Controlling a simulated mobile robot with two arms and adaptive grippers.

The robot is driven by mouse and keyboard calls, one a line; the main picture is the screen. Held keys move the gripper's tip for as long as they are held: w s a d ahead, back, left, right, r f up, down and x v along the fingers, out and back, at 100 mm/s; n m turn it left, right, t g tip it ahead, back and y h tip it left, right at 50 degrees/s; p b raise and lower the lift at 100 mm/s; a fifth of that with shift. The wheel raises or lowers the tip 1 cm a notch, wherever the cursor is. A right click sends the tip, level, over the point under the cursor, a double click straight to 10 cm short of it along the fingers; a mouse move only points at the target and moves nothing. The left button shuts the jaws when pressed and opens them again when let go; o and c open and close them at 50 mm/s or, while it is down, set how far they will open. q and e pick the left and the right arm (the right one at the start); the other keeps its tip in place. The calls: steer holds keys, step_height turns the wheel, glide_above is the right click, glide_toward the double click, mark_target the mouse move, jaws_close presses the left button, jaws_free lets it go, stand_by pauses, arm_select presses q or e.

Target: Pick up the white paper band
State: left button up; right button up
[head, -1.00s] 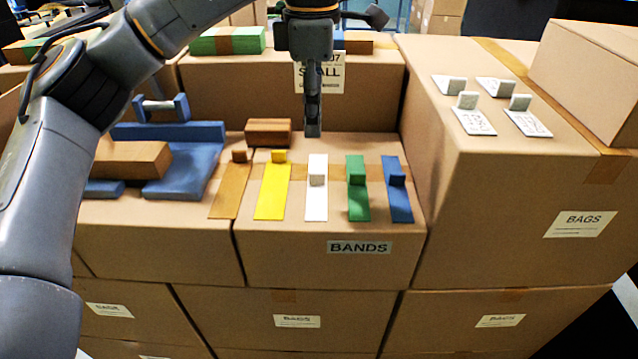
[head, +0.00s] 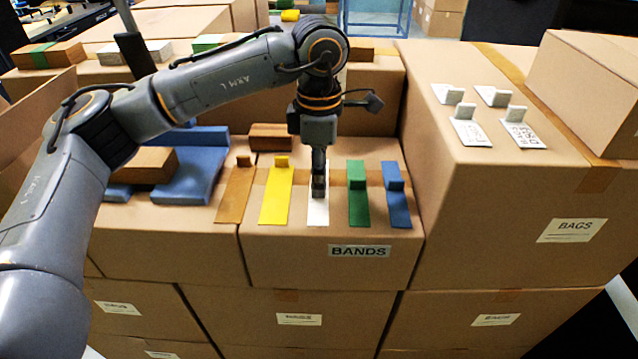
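The white paper band (head: 317,213) lies flat on the box labelled BANDS, between the yellow band (head: 275,200) and the green band (head: 357,205). My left gripper (head: 318,190) points down over the white band's raised tab and hides it. The fingers look close together at the tab, but I cannot tell whether they grip it. The white band appears to lie on the box top. My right gripper is not in view.
A brown band (head: 236,195) lies at the left and a blue band (head: 396,205) at the right of the row. A brown block (head: 270,137) sits behind. White tags (head: 470,130) lie on the taller BAGS box (head: 480,190) at the right.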

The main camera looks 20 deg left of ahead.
arm_select(q)
jaws_close()
steer(key=shift+r, duration=0.15)
